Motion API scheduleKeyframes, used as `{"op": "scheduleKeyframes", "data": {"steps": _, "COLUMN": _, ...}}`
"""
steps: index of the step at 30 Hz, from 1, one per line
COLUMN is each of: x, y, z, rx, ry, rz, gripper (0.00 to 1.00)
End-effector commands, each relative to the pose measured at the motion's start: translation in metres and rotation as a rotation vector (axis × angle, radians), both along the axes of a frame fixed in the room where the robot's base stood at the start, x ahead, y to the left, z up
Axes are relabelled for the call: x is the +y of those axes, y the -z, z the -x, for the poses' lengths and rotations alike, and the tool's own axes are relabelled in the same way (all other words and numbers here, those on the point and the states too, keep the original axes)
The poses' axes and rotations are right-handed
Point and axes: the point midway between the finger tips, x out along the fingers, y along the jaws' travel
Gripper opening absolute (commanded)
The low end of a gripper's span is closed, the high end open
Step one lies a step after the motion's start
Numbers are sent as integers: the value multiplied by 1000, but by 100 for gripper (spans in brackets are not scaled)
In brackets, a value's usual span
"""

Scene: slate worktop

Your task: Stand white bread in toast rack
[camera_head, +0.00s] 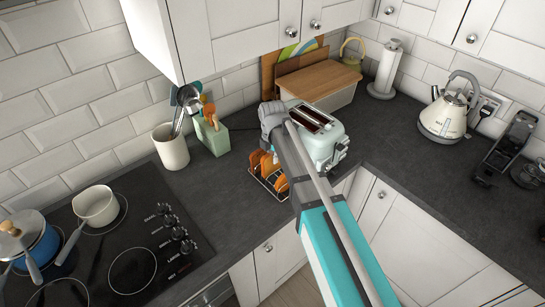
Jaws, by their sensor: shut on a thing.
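The toast rack (257,181) stands on the dark worktop in front of the toaster, left of my arm. Several orange-brown bread slices (269,166) show upright or tilted at the rack, and my arm partly covers them. I cannot tell which slice is the white bread. My gripper (266,138) is at the far end of my arm, just above and behind the rack. It is shut on a slice, taken as the white bread. Its fingertips and the grip itself are largely hidden by the wrist and arm.
A pale toaster (325,140) stands close right of the rack. A green utensil block (211,133) and a cream utensil pot (171,147) stand left. The hob (133,268) with pans is front left. A kettle (443,115) stands right. Wall cabinets hang above. Worktop left of the rack is clear.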

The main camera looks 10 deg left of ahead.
Motion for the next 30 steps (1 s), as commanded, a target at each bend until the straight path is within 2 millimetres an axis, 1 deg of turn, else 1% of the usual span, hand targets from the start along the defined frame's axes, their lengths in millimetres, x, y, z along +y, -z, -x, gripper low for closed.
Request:
{"op": "scheduleKeyframes", "data": {"steps": 1, "x": 0, "y": 8, "z": 0, "rx": 0, "ry": 0, "rz": 0, "gripper": 0}}
{"op": "scheduleKeyframes", "data": {"steps": 10, "x": 0, "y": 25, "z": 0, "rx": 0, "ry": 0, "rz": 0, "gripper": 0}}
{"op": "scheduleKeyframes", "data": {"steps": 17, "x": 0, "y": 30, "z": 0, "rx": 0, "ry": -1, "rz": 0, "gripper": 0}}
{"op": "scheduleKeyframes", "data": {"steps": 27, "x": 1, "y": 30, "z": 0, "rx": 0, "ry": -2, "rz": 0, "gripper": 0}}
{"op": "scheduleKeyframes", "data": {"steps": 28, "x": 1, "y": 30, "z": 0, "rx": 0, "ry": -2, "rz": 0, "gripper": 24}}
{"op": "scheduleKeyframes", "data": {"steps": 30, "x": 1, "y": 30, "z": 0, "rx": 0, "ry": -2, "rz": 0, "gripper": 37}}
